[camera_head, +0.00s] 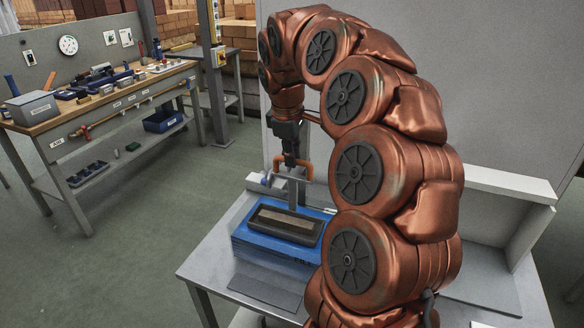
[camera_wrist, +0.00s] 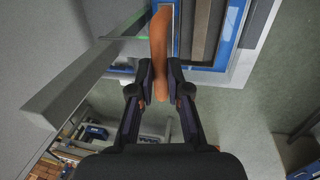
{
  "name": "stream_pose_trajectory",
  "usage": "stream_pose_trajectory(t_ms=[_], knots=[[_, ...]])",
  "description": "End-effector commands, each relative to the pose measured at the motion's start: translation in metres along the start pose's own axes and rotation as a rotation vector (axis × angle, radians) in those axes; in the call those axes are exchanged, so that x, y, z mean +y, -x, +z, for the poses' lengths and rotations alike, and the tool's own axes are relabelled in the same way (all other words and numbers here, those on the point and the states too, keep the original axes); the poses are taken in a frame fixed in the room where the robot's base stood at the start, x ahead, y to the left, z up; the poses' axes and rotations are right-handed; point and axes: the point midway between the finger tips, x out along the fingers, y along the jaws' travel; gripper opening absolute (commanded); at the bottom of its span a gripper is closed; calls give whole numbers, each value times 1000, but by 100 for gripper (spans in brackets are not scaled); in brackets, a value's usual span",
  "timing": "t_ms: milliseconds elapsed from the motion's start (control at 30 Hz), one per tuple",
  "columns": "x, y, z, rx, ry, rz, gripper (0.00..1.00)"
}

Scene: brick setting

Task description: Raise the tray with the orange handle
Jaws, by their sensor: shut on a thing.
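The orange handle (camera_head: 307,166) stands above the tray on a grey upright. My gripper (camera_head: 291,160) is shut on the handle from above. In the wrist view, the handle (camera_wrist: 159,40) runs between the two fingertips of my gripper (camera_wrist: 160,82). The dark tray (camera_head: 317,233) holds a brown bar-shaped piece (camera_head: 285,222). It sits in or on a blue box (camera_head: 265,250) on the grey table; I cannot tell whether it touches the box all round. Part of the tray and the blue box (camera_wrist: 219,40) shows at the top of the wrist view.
The grey table (camera_head: 215,262) has a dark flat plate (camera_head: 268,288) in front of the box. A pale ledge (camera_head: 510,187) and wall stand behind. A workbench (camera_head: 100,105) with tools is at the far left, with open floor (camera_head: 150,215) between.

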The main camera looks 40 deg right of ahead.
Motion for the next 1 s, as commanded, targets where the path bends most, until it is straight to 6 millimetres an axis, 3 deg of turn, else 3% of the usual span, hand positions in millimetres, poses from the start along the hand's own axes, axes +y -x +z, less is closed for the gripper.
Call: stream_pose_trajectory(t_ms=[33, 200, 533, 567, 767, 1000], knots=[[4, 18, -1, 4, -3, 5, 0], [9, 42, -1, 5, -1, 5, 0], [9, 45, -1, 6, -1, 8, 0], [10, 45, -1, 7, -1, 9, 19], [9, 43, 0, 4, -1, 5, 40], [8, 42, 0, 2, 0, 2, 41]])
